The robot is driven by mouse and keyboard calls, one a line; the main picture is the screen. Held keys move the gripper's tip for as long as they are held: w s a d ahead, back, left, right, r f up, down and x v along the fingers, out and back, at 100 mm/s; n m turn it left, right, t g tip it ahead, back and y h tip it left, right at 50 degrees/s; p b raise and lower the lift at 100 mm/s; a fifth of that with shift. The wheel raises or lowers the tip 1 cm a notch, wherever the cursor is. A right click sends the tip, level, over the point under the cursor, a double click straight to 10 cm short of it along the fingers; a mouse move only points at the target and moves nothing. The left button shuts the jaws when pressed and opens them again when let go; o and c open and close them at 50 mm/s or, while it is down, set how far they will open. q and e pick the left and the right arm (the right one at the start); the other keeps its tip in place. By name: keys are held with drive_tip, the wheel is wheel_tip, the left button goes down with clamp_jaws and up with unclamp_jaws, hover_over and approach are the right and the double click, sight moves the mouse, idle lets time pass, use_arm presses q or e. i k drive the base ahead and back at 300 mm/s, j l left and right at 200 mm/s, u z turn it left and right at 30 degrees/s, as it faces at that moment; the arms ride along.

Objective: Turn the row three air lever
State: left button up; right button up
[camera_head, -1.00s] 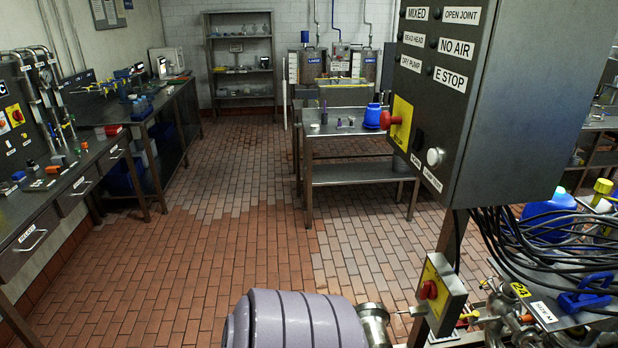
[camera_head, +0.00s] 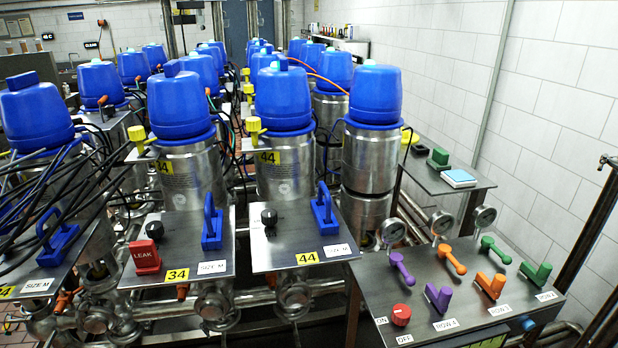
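A steel panel (camera_head: 375,290) stands at the lower right with two rows of coloured levers. The front row has a purple lever (camera_head: 438,297), an orange lever (camera_head: 491,285) and a green lever (camera_head: 535,273), each near a white label starting with ROW. The row numbers are too small to read surely. Behind them lie another purple lever (camera_head: 402,268), orange lever (camera_head: 451,260) and green lever (camera_head: 495,249), each near a round gauge. I cannot tell which levers are for air. Neither of my grippers is in view.
A red knob (camera_head: 401,314) sits at the panel's front left, by ON and OFF labels. Valve plates 34 (camera_head: 177,275) and 44 (camera_head: 300,245) with blue handles stand left, before rows of blue-topped steel valves. A small shelf (camera_head: 440,182) and white wall are behind.

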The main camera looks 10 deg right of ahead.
sight(444, 250)
drive_tip(key=z, duration=1.25)
